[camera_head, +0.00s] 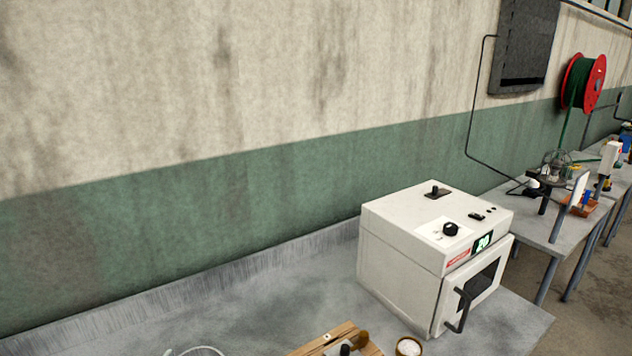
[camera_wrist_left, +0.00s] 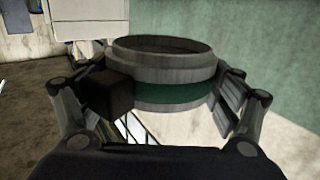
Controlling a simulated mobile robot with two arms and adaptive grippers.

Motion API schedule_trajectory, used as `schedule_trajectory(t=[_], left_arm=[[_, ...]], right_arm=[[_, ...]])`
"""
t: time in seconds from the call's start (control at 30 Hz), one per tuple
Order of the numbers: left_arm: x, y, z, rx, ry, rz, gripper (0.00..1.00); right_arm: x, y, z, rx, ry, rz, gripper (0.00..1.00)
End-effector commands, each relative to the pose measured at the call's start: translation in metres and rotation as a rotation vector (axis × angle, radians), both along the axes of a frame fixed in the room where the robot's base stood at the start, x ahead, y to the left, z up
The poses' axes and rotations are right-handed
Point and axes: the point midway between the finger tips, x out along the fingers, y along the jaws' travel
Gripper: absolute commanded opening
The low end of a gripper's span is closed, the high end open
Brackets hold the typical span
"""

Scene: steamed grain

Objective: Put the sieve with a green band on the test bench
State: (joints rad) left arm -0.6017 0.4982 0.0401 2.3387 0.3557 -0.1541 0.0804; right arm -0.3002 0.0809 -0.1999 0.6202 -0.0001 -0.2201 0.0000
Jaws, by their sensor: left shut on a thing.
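The sieve with a green band (camera_wrist_left: 182,93) is a round grey ring in the left wrist view, with a dark green stripe around its side. My left gripper (camera_wrist_left: 165,88) is shut on it, with fingers at its left and right sides. The sieve's upper rim is open toward the camera. Neither gripper nor the sieve shows in the head view. A grey metal bench (camera_head: 300,290) runs along the wall in the head view; I cannot tell whether it is the test bench.
A white oven (camera_head: 420,250) with a display reading 20 stands on the near bench. A wooden holder (camera_head: 335,343) and a small round container (camera_head: 408,347) are at the bottom edge. Another bench (camera_head: 545,232) with several items stands at the right. Bare bench surface lies left of the oven.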

Motion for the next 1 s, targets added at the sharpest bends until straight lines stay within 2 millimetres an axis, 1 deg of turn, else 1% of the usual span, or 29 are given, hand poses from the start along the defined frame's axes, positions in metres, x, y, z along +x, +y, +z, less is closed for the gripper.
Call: schedule_trajectory(t=[0.03, 0.2, 0.4, 0.7, 1.0], left_arm=[[-0.005, -0.004, -0.008, -0.01, 0.001, 0.016, 0.24], [-0.024, -0.017, -0.027, -0.021, -0.002, 0.079, 0.24], [-0.043, -0.03, -0.042, -0.021, -0.004, 0.166, 0.24], [-0.059, -0.036, -0.05, -0.003, 0.001, 0.276, 0.24], [-0.063, -0.037, -0.049, 0.006, 0.003, 0.303, 0.24]], right_arm=[[0.0, 0.0, -0.006, 0.0, 0.0, 0.0, 1.0], [0.0, 0.001, -0.018, 0.001, 0.0, -0.001, 1.0], [0.0, 0.002, -0.031, 0.002, 0.0, -0.001, 1.0], [0.0, 0.002, -0.044, 0.002, 0.0, -0.001, 1.0], [0.0, 0.002, -0.045, 0.002, 0.0, -0.001, 1.0]])
